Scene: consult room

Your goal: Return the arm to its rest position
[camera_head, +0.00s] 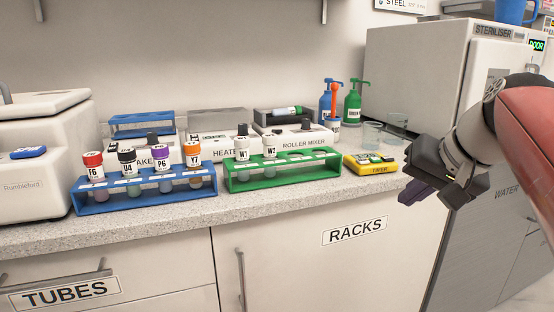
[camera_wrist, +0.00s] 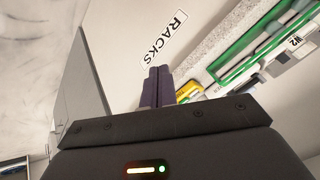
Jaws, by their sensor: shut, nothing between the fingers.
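My arm comes in from the right edge in the head view. My gripper (camera_head: 412,197) is in front of the counter's right end, beside the steriliser and apart from everything. Its dark purple fingers point down and to the left. In the wrist view the fingers of my gripper (camera_wrist: 155,75) lie together with nothing between them, in front of the cabinet door labelled RACKS (camera_wrist: 164,40).
On the counter (camera_head: 300,200) stand a blue rack (camera_head: 150,195) with several capped tubes, a green rack (camera_head: 300,176) with two white-capped tubes, and a yellow timer (camera_head: 370,166). Glass beakers (camera_head: 372,135) stand behind it. The steriliser (camera_head: 415,75) stands at the right.

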